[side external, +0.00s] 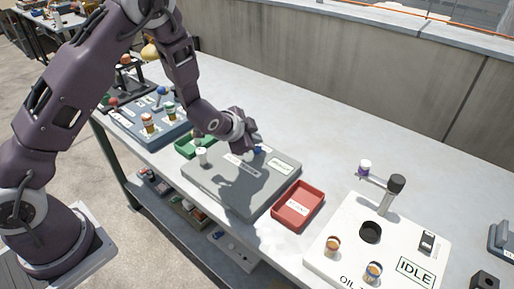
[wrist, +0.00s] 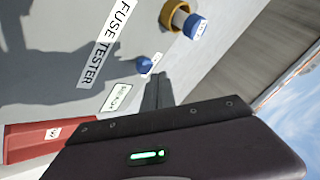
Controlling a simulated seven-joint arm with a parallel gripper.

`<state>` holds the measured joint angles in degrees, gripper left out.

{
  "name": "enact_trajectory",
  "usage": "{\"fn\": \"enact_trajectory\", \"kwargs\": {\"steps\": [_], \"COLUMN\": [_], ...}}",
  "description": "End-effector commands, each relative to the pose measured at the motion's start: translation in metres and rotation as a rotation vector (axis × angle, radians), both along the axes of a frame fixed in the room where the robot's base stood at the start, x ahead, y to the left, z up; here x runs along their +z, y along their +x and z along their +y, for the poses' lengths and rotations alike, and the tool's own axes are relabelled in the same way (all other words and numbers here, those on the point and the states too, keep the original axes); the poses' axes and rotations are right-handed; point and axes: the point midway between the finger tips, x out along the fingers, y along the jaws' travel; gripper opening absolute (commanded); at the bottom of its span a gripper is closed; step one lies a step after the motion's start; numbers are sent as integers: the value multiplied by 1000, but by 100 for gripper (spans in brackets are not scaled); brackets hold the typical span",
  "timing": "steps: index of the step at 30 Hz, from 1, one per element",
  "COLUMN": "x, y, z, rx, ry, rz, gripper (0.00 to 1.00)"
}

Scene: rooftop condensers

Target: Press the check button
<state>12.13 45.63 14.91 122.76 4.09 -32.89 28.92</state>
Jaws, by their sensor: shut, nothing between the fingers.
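The grey fuse tester (side external: 225,188) lies on the table under my gripper, and its "FUSE TESTER" label (wrist: 103,40) shows in the wrist view. A small round blue button (wrist: 145,66) sits on its top beside a small white tag (wrist: 158,58) too small to read; I cannot tell if this is the check button. The blue button (side external: 257,149) is partly hidden by my gripper in the side view. My gripper (wrist: 160,76) is shut and empty, its tips close beside the button. I cannot tell whether they touch it.
A yellow-ringed part (wrist: 174,15) with a blue end stands near the button. A red tray (side external: 298,205) and a green tray (side external: 190,148) flank the tester. The white oil tester (side external: 335,240) with an "IDLE" display (side external: 415,271) is at right. The table behind is clear.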

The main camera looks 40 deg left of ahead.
Motion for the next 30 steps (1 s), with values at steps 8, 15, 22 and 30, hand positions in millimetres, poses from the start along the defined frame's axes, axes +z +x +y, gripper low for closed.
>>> {"fn": "enact_trajectory", "kwargs": {"steps": [8, 15, 22, 30], "x": [0, 0, -1, -9], "y": [0, 0, 0, 0], "z": [0, 0, 0, 0], "rx": [0, 0, 0, 0], "ry": [0, 0, 0, 0], "rz": [0, 0, 0, 0], "gripper": [0, 0, 0, 0]}}
